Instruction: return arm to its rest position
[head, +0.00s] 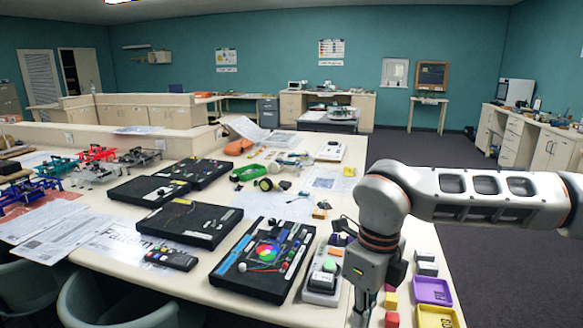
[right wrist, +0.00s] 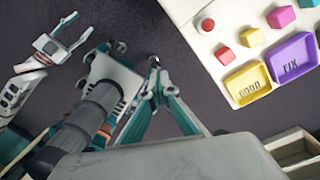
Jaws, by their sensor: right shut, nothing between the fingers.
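My right arm (head: 480,190) reaches in from the right in the head view, bent at a joint, its wrist pointing down over the table's right edge. Its fingertips are cut off there. In the right wrist view the right gripper (right wrist: 155,64) has its fingertips together, with nothing between them, over dark floor. It is apart from the table with its trays. The left arm is not in the head view.
The white table (head: 205,265) holds black project boards (head: 265,258), a remote (head: 171,258) and papers. A purple FIX tray (head: 432,291), a yellow GOOD tray (right wrist: 248,84) and small coloured blocks (right wrist: 252,37) lie near the right arm. Carpet (head: 510,255) is clear to the right.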

